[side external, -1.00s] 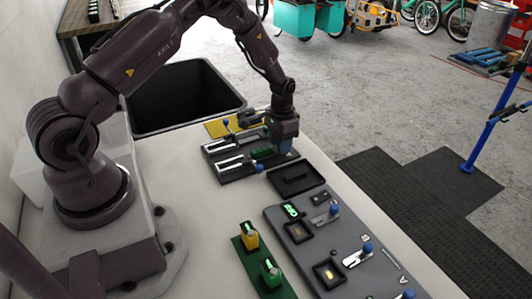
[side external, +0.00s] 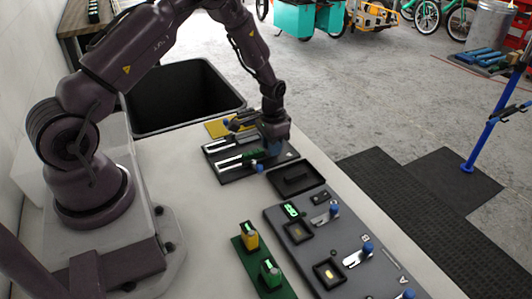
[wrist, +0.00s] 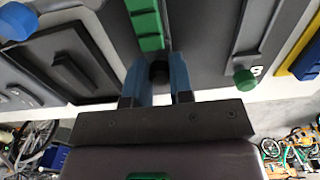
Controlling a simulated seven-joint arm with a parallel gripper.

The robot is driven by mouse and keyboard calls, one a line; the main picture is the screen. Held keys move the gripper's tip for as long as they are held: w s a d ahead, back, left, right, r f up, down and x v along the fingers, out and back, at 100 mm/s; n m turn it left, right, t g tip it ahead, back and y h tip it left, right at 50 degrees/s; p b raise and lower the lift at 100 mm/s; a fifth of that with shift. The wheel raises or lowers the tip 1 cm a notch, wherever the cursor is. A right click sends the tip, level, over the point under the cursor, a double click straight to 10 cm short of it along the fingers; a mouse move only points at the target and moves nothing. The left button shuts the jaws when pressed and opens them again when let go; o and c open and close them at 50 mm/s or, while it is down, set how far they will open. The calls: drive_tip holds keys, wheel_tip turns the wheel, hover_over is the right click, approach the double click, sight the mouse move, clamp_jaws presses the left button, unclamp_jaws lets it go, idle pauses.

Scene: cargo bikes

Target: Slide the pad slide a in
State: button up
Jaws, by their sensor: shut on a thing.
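A ridged green pad slide (wrist: 148,28) lies in a dark slotted board (wrist: 205,45) in the wrist view. My gripper (wrist: 158,80) is shut on a small dark knob (wrist: 158,70) at the near end of that strip, between its two blue fingers. In the side view my gripper (side external: 274,146) is down at the right part of the slotted board (side external: 232,177), with the green pad slide (side external: 253,155) just left of it. The fingertips are partly hidden there. Which letter belongs to this slide cannot be read.
A dark tray (side external: 296,191) and a grey panel with blue knobs (side external: 300,258) stand in front. A green knob (wrist: 245,80) is right of my fingers in the wrist view. A yellow plate (side external: 217,128) lies behind. The bench left of the board is clear.

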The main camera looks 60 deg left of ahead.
sight(252, 153)
drive_tip(key=shift+s, duration=3)
drive_tip(key=o, duration=0.6)
drive_tip(key=shift+d, duration=0.1)
drive_tip(key=shift+o, duration=0.2)
drive_tip(key=shift+r, duration=2.25)
drive_tip(key=shift+w+r, duration=0.5)
drive_tip(key=shift+w, duration=0.5)
drive_tip(key=shift+w+r, duration=0.5)
drive_tip(key=shift+w, duration=0.55)
drive_tip(key=shift+w+r, duration=0.5)
drive_tip(key=shift+w, duration=0.5)
